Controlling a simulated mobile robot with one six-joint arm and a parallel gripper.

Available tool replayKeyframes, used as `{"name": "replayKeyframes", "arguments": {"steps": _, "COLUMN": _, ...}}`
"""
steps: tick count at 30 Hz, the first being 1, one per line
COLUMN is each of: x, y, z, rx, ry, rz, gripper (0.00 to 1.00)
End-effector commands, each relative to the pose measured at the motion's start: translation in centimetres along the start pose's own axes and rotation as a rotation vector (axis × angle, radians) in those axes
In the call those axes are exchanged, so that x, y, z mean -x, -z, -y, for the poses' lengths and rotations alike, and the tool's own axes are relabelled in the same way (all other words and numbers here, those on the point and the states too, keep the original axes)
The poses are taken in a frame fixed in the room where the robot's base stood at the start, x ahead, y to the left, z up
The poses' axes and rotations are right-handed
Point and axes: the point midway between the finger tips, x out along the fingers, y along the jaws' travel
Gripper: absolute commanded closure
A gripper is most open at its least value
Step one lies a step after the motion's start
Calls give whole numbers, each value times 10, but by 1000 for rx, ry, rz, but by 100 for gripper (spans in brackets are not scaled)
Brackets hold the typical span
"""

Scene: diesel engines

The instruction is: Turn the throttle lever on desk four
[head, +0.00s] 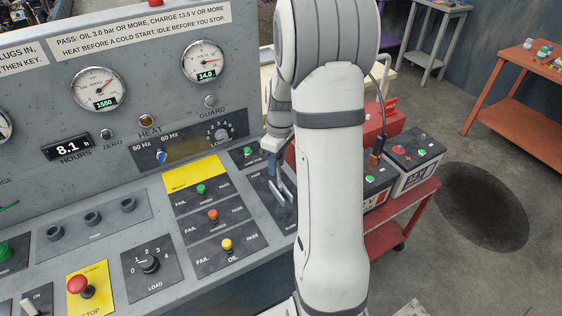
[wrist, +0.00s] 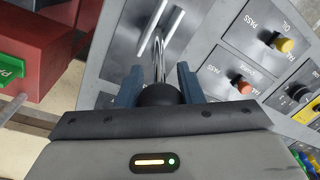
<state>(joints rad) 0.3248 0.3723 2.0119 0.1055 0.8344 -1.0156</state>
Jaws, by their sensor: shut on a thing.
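The throttle lever (wrist: 160,95) is a metal shaft with a round black knob, on a dark slotted panel (head: 270,205) at the right end of the grey desk. In the wrist view my gripper (wrist: 157,86) has its two blue fingers closed on either side of the knob. The shaft runs from the knob towards the bright slot in the panel. In the head view my gripper (head: 273,162) reaches down over the panel, and the knob is mostly hidden by it. No desk number can be read.
Knobs and buttons crowd the desk, with a red stop button (head: 79,284) at front left. One gauge (head: 100,88) reads 1550, another (head: 205,61) 14.0. A red cart (head: 405,212) with batteries (head: 413,158) stands close at right. Open floor lies beyond it.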

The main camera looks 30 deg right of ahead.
Motion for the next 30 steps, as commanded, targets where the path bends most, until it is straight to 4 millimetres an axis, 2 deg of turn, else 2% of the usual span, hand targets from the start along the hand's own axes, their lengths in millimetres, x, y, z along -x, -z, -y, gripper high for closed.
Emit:
{"name": "replayKeyframes", "arguments": {"steps": 9, "x": 1, "y": -1, "z": 0, "rx": 0, "ry": -11, "rz": -14, "gripper": 100}}
{"name": "replayKeyframes", "arguments": {"steps": 10, "x": 1, "y": -1, "z": 0, "rx": 0, "ry": -11, "rz": -14, "gripper": 66}}
{"name": "replayKeyframes", "arguments": {"steps": 17, "x": 1, "y": -1, "z": 0, "rx": 0, "ry": -10, "rz": -13, "gripper": 47}}
{"name": "replayKeyframes", "arguments": {"steps": 25, "x": 2, "y": -1, "z": 0, "rx": 0, "ry": -10, "rz": -13, "gripper": 46}}
{"name": "replayKeyframes", "arguments": {"steps": 30, "x": 21, "y": -1, "z": -1, "rx": 0, "ry": -13, "rz": -15, "gripper": 46}}
